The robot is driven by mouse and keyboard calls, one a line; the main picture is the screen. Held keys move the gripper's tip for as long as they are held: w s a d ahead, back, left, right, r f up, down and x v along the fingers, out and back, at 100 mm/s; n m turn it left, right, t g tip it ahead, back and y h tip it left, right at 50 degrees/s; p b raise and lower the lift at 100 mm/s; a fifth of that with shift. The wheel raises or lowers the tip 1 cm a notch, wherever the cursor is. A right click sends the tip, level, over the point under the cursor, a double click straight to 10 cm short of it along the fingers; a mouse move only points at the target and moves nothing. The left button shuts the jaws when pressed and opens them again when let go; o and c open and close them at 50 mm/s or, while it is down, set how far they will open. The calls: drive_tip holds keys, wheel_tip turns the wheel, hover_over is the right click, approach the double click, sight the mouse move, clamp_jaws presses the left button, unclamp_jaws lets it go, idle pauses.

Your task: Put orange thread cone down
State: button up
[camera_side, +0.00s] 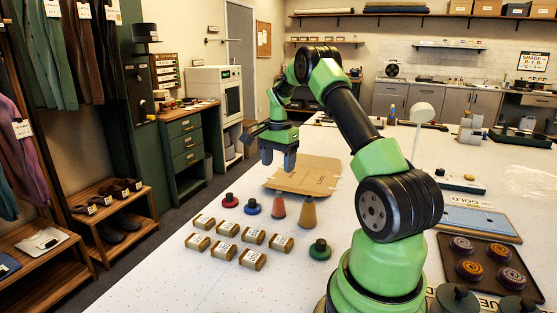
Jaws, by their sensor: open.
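Two thread cones stand upright on the white table, left of my arm's base. One is reddish-orange (278,207); the other is mustard-yellow (308,213) and stands just to its right. I cannot tell for certain from the colour which one is called orange. My gripper (278,161) is open, points down and holds nothing that I can see. It is above and behind the cones in the picture, over the near side of a flat cardboard piece (312,170), apart from both cones.
Several labelled tan blocks (229,229) lie left of the cones. Dark-knobbed discs in red (230,200), blue (252,207) and green (320,250) surround the cones. A dark tray (452,285) with patterned discs is at right. The table's left front is clear.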

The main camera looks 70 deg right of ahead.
drive_tip(key=a+r+n+t, duration=0.4)
drive_tip(key=a+r+n, duration=0.5)
drive_tip(key=a+r, duration=0.9)
drive_tip(key=s+a+f+n+t+y, duration=0.1)
drive_tip(key=s+a+n+t+y, duration=0.1)
drive_tip(key=s+a+n, duration=0.5)
drive_tip(key=s+a+t, duration=0.1)
drive_tip(key=s+a, duration=0.4)
drive_tip(key=a, duration=0.2)
drive_tip(key=shift+s+a+f+n, duration=0.25)
drive_tip(key=shift+s+a+n, duration=0.1)
drive_tip(key=shift+a+n, duration=0.05)
